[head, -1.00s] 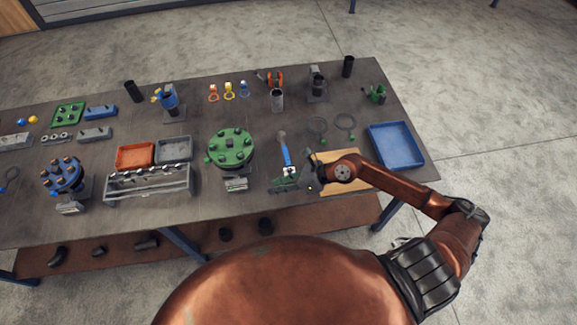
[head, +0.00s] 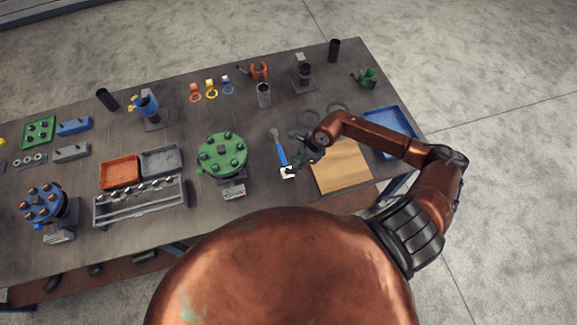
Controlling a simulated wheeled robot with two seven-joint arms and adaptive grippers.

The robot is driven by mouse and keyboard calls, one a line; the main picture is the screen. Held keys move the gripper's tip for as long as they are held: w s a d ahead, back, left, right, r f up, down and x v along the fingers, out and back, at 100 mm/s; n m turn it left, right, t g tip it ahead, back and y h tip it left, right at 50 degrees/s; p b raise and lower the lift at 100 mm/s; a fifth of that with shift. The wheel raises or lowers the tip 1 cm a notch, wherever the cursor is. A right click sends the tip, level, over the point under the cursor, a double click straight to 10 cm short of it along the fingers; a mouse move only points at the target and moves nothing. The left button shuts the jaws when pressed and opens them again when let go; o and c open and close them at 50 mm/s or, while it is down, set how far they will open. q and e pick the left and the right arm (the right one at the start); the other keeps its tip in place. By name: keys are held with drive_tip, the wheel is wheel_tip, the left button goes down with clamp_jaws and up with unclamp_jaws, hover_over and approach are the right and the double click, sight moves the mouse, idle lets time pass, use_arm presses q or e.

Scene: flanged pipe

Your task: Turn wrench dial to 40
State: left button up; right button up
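The wrench (head: 279,149) has a blue handle and a grey head and lies on the table, its head pointing away from me. A small white piece (head: 288,172), perhaps its dial or a label, is at the near end of the handle; I cannot read any number on it. My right gripper (head: 296,150) is just right of the handle, above the table. Its fingers are dark and small, and I cannot tell whether they touch the wrench or how far apart they are. My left gripper is not in view.
A wooden board (head: 341,167) lies under my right forearm, with a blue tray (head: 390,122) beyond it. A green flanged disc (head: 222,154) with bolts stands left of the wrench. Grey rings (head: 308,117) lie behind my gripper. The bolt rack (head: 140,203) is farther left.

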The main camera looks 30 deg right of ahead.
sight(288, 170)
drive_tip(key=x, duration=0.4)
drive_tip(key=shift+w+a+r+p, duration=0.15)
drive_tip(key=shift+w+a+p, duration=0.1)
drive_tip(key=shift+p, duration=0.1)
drive_tip(key=shift+f, duration=0.5)
drive_tip(key=c, duration=0.3)
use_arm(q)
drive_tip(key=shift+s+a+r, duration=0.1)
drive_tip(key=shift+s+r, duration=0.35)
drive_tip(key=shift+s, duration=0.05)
use_arm(e)
clamp_jaws()
